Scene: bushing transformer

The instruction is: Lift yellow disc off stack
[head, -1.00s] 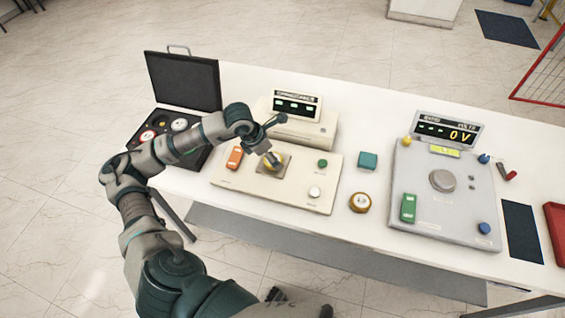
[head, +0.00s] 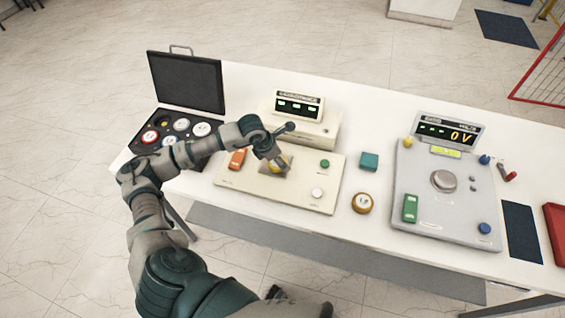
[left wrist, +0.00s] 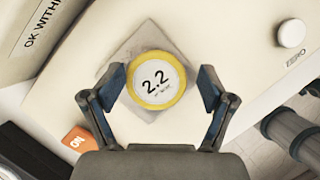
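The yellow disc (left wrist: 157,79) has a white face marked "2.2" and a yellow rim. It sits on a grey square plate (left wrist: 122,62) on the cream panel. In the head view the disc (head: 283,166) is partly hidden by my left gripper. My left gripper (left wrist: 161,88) is open, with one finger on each side of the disc and a gap visible on both sides. In the head view the left gripper (head: 281,162) is right over the plate. Whether anything lies under the disc is hidden. My right gripper is not in view.
The cream panel (head: 235,180) carries an orange switch (head: 237,159), a green button (head: 325,163) and a white knob (head: 317,193). A display box (head: 299,105) stands behind. An open black case (head: 186,82) with several discs is left. A brown-yellow roll (head: 362,203) and teal block (head: 369,161) lie right.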

